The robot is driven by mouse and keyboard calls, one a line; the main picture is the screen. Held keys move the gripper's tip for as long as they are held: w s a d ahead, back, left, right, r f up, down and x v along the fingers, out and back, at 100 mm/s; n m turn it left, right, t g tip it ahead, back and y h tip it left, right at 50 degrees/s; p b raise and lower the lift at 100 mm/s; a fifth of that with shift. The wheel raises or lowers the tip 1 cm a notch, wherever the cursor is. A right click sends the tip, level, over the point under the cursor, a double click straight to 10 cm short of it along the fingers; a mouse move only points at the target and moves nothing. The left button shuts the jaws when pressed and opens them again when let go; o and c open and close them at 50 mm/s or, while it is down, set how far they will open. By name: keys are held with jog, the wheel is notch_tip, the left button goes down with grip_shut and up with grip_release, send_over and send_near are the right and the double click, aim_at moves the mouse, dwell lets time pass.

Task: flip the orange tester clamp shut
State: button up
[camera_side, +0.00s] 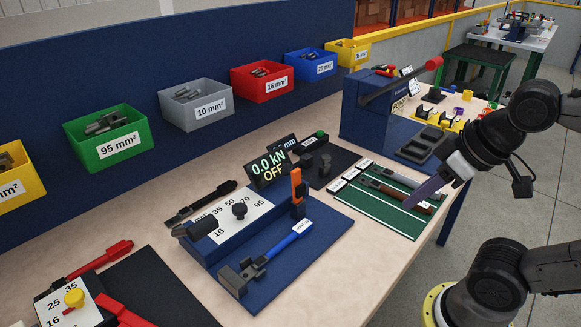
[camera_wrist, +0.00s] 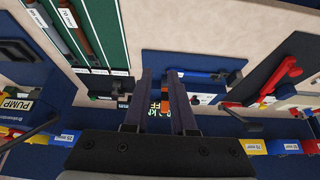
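The orange tester clamp (camera_side: 296,186) stands upright on a dark post at the right end of the blue tester (camera_side: 240,226), beside the lit display (camera_side: 268,171) reading 0.0 kN OFF. In the wrist view the orange clamp (camera_wrist: 165,98) shows between my fingers, but beyond them. My gripper (camera_side: 412,204) is over the green mat, to the right of the clamp and well apart from it. In the wrist view my gripper (camera_wrist: 160,73) has its two fingers apart with nothing held. The fingers overlap in the side view.
A blue-handled tool (camera_side: 285,245) lies in front of the clamp on the blue base plate. The green mat (camera_side: 375,220) with tools lies below my gripper. The blue pump box (camera_side: 372,110) stands behind. Coloured bins, including the red bin (camera_side: 262,82), line the back panel.

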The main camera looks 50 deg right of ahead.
jog(key=w+r, duration=0.1)
jog(key=r, duration=0.1)
jog(key=w+r, duration=0.4)
jog(key=shift+w+r, duration=0.15)
jog(key=shift+r, duration=0.25)
grip_shut()
jog(key=w+r, duration=0.5)
jog(key=w, duration=0.5)
jog(key=w+a+f+g, duration=0.1)
jog(key=w+f, duration=0.2)
jog(key=w, duration=0.4)
jog(key=w+a+f+g, duration=0.1)
jog(key=w+a+f, duration=0.1)
jog(key=w, duration=0.6)
jog(key=shift+f, duration=0.65)
